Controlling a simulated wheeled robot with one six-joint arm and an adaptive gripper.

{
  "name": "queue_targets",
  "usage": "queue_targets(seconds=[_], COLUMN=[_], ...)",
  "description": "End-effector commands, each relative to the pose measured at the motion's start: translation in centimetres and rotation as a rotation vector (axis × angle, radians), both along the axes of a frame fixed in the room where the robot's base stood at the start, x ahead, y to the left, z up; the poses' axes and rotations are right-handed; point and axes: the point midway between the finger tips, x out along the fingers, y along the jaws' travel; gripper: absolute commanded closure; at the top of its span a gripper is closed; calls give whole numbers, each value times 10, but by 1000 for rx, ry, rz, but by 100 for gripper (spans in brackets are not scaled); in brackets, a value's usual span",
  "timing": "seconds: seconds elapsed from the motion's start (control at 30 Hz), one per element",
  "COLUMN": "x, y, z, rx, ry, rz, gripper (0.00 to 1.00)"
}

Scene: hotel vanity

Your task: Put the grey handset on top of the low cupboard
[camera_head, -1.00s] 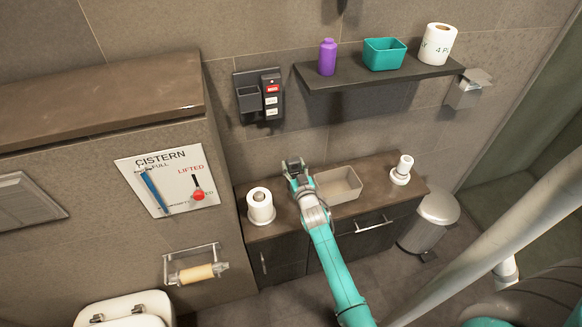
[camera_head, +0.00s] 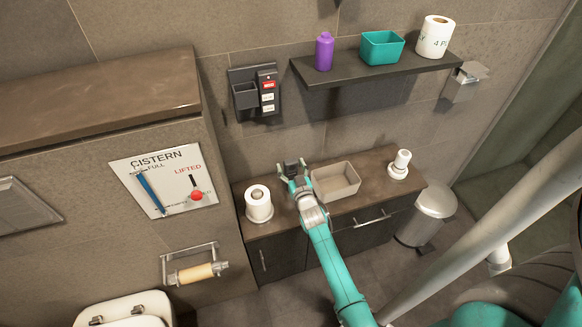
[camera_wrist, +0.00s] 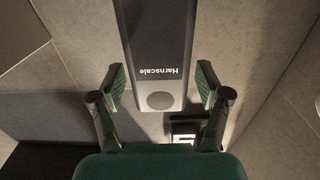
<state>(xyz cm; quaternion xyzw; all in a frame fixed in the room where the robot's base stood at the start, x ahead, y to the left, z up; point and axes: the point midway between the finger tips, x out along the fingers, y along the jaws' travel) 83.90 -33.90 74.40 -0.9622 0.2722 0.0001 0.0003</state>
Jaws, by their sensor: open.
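The grey handset (camera_wrist: 155,55), marked "Harnscale", shows upside down in the wrist view, with its round-buttoned end between my fingers and its other end out of the picture. My gripper (camera_wrist: 158,88) is open, with a gap on both sides of the handset. In the head view the gripper (camera_head: 293,168) is over the back left of the low cupboard (camera_head: 285,220), near the wall. The dark end of the handset (camera_head: 291,169) shows between the fingertips. Its lower part is hidden, so I cannot tell how it rests.
On the cupboard, a toilet roll (camera_head: 258,204) stands left of my gripper, an open beige tray (camera_head: 335,183) right, and a white item (camera_head: 400,164) farther right. A wall holder (camera_head: 254,92) and a loaded shelf (camera_head: 375,68) are above. A bin (camera_head: 428,213) stands at the right.

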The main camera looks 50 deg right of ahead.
Motion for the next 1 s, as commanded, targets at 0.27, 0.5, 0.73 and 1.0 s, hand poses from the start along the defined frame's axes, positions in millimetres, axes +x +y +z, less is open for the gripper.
queue_targets(seconds=[0.27,0.5,0.73,1.0], x=[-25,-63,-91,-102], y=[15,39,56,63], z=[1,1,1,2], rx=[1,1,1,-1], ry=[2,2,2,1], rz=[-1,-1,-1,0], gripper=[24,24,24,24])
